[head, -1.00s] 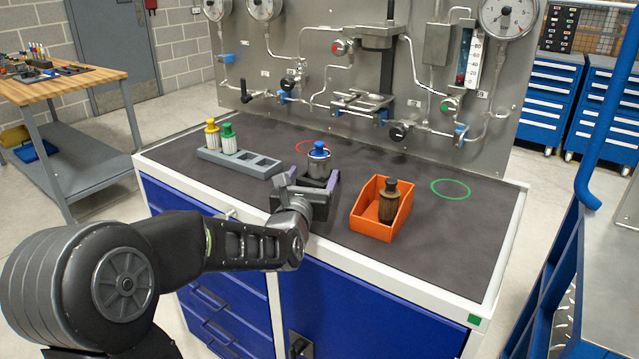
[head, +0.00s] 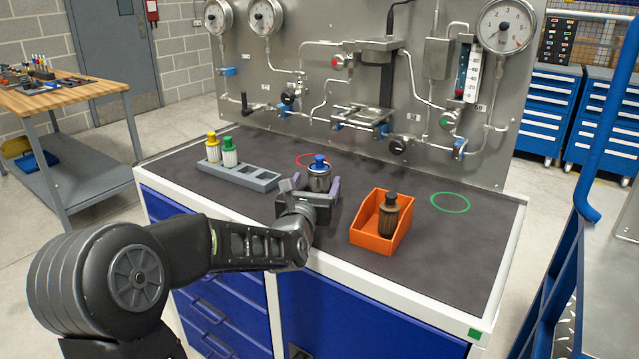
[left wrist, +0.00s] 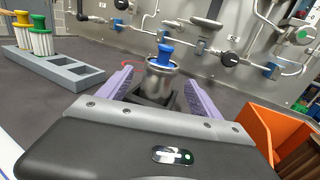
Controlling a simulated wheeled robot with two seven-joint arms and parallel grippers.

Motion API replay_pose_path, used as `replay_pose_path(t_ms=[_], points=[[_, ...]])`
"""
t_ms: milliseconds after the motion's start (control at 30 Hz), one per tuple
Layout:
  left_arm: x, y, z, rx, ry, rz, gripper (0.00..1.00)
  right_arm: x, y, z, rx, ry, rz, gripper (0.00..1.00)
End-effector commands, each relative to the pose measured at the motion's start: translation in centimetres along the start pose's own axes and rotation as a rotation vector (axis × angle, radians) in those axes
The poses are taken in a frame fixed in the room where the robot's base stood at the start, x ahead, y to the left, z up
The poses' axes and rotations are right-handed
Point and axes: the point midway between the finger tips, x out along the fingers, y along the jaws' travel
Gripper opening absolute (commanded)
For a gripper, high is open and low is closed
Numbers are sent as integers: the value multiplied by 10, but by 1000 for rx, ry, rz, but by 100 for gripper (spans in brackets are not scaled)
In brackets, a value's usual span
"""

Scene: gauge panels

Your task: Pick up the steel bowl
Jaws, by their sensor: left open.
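The steel bowl (head: 319,180) stands on the dark bench mat, with a blue-topped piece (head: 319,163) in it. In the left wrist view the bowl (left wrist: 160,83) is straight ahead, with the blue top (left wrist: 164,55) rising out of it. My left gripper (head: 309,189) is open, its purple-lined fingers to either side of the bowl. In the left wrist view the fingers leave visible gaps at the bowl's sides. The lower part of the bowl is partly hidden by my gripper. My right gripper is not in view.
A grey rack (head: 245,175) with a yellow-topped (head: 212,147) and a green-topped (head: 229,152) piece stands left. An orange bin (head: 372,233) holding a brown bottle (head: 388,215) is close on the right. A red ring (head: 304,157) lies behind, a green ring (head: 450,203) far right. The gauge panel closes off the back.

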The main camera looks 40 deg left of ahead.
Motion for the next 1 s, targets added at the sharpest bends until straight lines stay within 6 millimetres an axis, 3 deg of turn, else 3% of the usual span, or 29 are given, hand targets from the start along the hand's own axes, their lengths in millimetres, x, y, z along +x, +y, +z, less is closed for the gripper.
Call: replay_pose_path(t_ms=[333,967,1000], points=[[44,1,3,-3,1,1,74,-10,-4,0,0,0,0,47],[46,1,3,-1,0,1,74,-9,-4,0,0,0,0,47],[46,1,3,-1,0,1,71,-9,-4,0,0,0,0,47]])
